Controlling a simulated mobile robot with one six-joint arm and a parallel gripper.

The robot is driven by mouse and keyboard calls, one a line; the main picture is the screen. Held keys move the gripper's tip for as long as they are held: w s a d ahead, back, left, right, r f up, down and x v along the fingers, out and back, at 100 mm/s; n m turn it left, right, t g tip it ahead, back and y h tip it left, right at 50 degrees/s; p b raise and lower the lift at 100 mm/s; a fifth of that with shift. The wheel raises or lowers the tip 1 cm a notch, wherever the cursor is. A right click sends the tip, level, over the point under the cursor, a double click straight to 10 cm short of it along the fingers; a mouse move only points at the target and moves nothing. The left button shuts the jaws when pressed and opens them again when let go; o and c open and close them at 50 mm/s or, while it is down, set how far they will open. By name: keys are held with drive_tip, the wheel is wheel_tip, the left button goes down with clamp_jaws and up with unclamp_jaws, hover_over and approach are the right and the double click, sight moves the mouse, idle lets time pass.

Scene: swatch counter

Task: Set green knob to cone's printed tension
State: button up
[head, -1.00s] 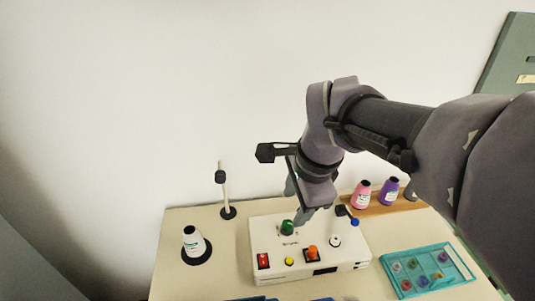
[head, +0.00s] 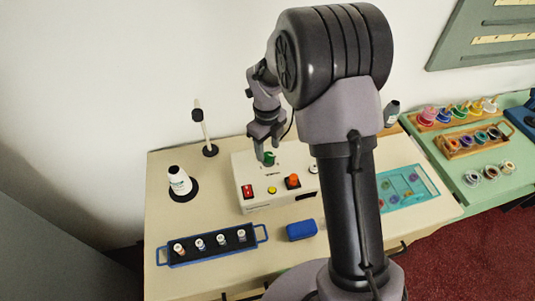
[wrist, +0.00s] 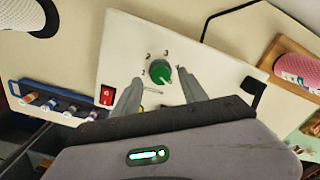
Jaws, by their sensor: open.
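The green knob (head: 269,158) sits on top of the white machine box (head: 240,172). In the wrist view the green knob (wrist: 160,72) shows a pale pointer line slanting to the lower right, with small printed numbers around it. My gripper (head: 266,155) is open above the box; in the wrist view its two fingers (wrist: 155,85) are spread just short of the knob, one to each side, apart from it. The white cone (head: 179,183) with a dark top stands on a black disc at the left; its printed label is too small to read.
A red switch (head: 247,191), a yellow button (head: 271,190) and an orange knob (head: 292,181) are on the box. A blue rack (head: 215,255) with several small spools and a blue block (head: 301,230) lie in front. A thin post (head: 203,130) stands behind left.

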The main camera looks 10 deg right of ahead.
sight(268, 157)
drive_tip(key=shift+f, duration=1.2)
drive_tip(key=shift+c, duration=0.4)
clamp_jaws()
